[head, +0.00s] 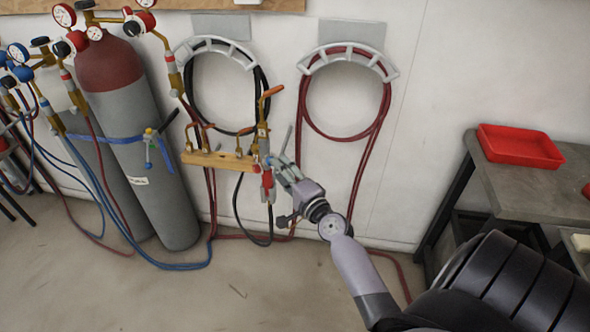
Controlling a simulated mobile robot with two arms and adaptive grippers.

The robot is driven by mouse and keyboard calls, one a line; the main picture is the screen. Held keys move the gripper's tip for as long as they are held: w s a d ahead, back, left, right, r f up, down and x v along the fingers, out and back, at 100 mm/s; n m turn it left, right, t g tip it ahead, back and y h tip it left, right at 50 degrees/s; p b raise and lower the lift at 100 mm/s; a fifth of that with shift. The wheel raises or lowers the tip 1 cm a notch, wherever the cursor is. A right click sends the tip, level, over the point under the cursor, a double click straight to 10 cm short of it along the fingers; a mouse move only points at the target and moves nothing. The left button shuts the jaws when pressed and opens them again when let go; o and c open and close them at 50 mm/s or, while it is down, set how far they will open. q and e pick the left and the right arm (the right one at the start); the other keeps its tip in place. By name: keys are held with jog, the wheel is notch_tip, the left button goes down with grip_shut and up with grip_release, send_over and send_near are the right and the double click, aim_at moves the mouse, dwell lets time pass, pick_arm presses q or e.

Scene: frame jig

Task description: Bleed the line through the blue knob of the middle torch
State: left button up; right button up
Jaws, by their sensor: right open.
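A wooden rack (222,161) on the wall holds several brass torches. A larger torch with an orange lever (270,92) stands upright at its right end, with a red part (267,180) low on it. Smaller brass torch parts (197,138) show at the rack's left end. I cannot tell which torch is the middle one, and I cannot make out a blue knob on it at this size. My right gripper (274,172) is open at the rack's right end, beside the larger torch and partly overlapping its lower part. I cannot tell whether they touch. My left gripper is out of view.
Two gas cylinders (157,190) stand at the left with gauges and a blue strap. Hose hangers (218,45) carry coiled black and red hoses. Hoses run along the floor. A grey table (510,185) with a red tray (520,146) stands at the right.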

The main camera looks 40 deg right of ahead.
jog(key=s, duration=0.8)
jog(key=shift+s+a, duration=0.4)
jog(key=shift+a, duration=0.05)
jog(key=s+a+f+n+g+y, duration=0.1)
jog(key=s+a+f+n+g, duration=0.25)
jog(key=f, duration=0.85)
jog(key=s+a+f+n+g, duration=0.25)
jog(key=s+f, duration=0.25)
jog(key=f, duration=0.7)
jog(key=s+a+f+n+g+y, duration=0.1)
jog(key=s+a+f+n+g, duration=0.2)
jog(key=f, duration=1)
jog(key=s+a+f+n+g, duration=0.2)
jog(key=s+f+n+g, duration=0.2)
jog(key=s, duration=1)
jog(key=s+a+f+n+g, duration=0.2)
jog(key=s+f+n+g, duration=0.2)
jog(key=s+f+n, duration=0.4)
jog(key=s+f, duration=0.4)
jog(key=s, duration=0.1)
jog(key=shift+s+a+n, duration=0.15)
jog(key=shift+s+n, duration=0.25)
jog(key=shift+o, duration=0.3)
